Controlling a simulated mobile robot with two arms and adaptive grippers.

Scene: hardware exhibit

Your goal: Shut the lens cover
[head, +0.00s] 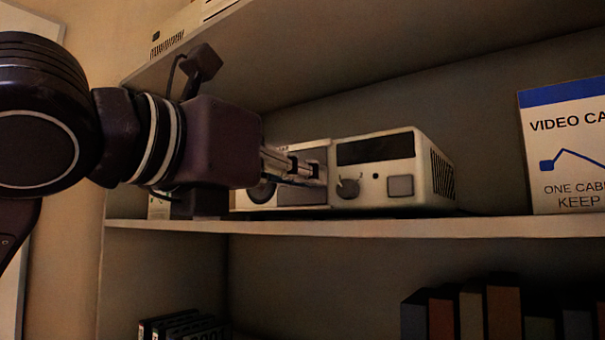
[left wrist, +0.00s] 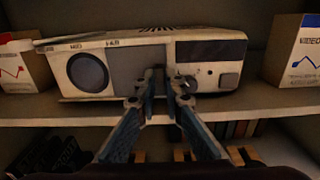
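A cream projector-like device (head: 430,170) stands on the shelf; it also shows in the left wrist view (left wrist: 205,40). Its round dark lens (left wrist: 88,72) is uncovered at the left of its front. A flat grey panel (left wrist: 124,68), which looks like the sliding lens cover, sits just right of the lens. My left gripper (head: 318,174) reaches in from the left to the device's front. In the left wrist view its fingertips (left wrist: 163,88) are close together at the panel's right edge. Whether they pinch a part of the cover is not clear. My right gripper is not in view.
Right of the lens cover are a dark window, a knob (head: 348,188) and a square button (head: 400,187). A white and blue sign box (head: 560,150) stands farther right. Another box (left wrist: 22,68) stands left. The upper shelf is overhead; books (head: 503,308) stand below.

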